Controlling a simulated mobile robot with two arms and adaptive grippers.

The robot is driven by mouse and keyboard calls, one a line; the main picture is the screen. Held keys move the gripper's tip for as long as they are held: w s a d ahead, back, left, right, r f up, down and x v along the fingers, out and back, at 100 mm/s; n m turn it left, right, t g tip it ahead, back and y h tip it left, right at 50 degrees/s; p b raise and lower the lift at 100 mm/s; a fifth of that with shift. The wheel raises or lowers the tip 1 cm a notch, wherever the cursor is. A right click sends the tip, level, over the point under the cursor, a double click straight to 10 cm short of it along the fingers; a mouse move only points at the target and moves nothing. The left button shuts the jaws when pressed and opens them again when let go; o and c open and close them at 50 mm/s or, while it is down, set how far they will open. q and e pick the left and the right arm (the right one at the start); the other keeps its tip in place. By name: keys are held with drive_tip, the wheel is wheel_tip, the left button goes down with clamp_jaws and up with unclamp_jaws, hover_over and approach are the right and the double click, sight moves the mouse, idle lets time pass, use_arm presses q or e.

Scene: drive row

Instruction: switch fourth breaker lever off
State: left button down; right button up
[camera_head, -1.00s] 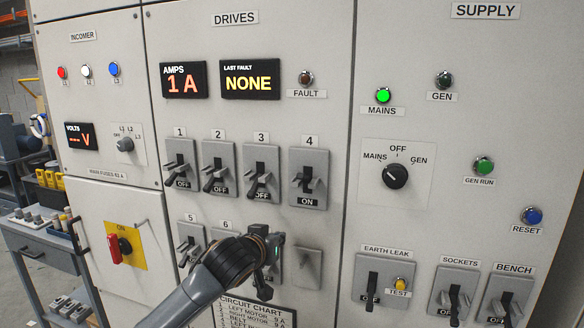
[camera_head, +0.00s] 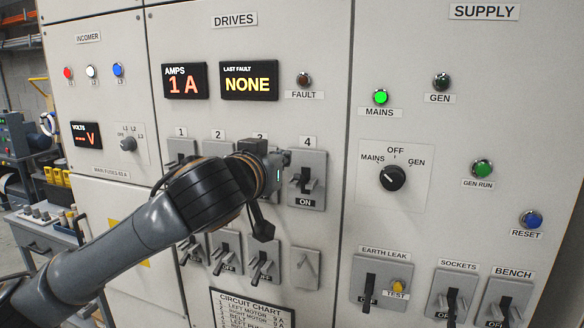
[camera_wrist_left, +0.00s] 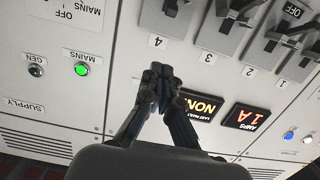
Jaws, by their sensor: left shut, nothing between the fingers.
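The fourth breaker (camera_head: 318,172), under the label 4, is a grey plate with a black lever slot and shows ON at its bottom. In the left wrist view, which is upside down, its plate (camera_wrist_left: 152,18) is at the top edge, partly cut off. My left gripper (camera_head: 284,158) is shut and empty, just left of the upper part of the fourth breaker in the head view. Its closed fingertips (camera_wrist_left: 160,72) show near the label 4 in the wrist view. Whether they touch the panel I cannot tell. My right gripper is not in view.
Breakers 1 (camera_head: 180,150) and 2 are partly behind my left arm, and breaker 3 is mostly hidden. Several more breakers form a lower row, with a blank plate (camera_head: 306,268) at its right end. A rotary supply switch (camera_head: 393,178) is to the right.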

use_arm(q)
drive_tip(key=p, duration=0.5)
hover_over(302, 179)
drive_tip(key=a, duration=0.1)
drive_tip(key=shift+w+f, duration=0.2)
drive_tip(key=shift+f, duration=0.1)
drive_tip(key=f, duration=0.1)
drive_tip(key=s+f, duration=0.1)
drive_tip(key=f+p, duration=0.1)
drive_tip(key=f, duration=0.1)
drive_tip(key=shift+s+a, duration=0.3)
drive_tip(key=shift+s, duration=0.05)
drive_tip(key=shift+f, duration=0.15)
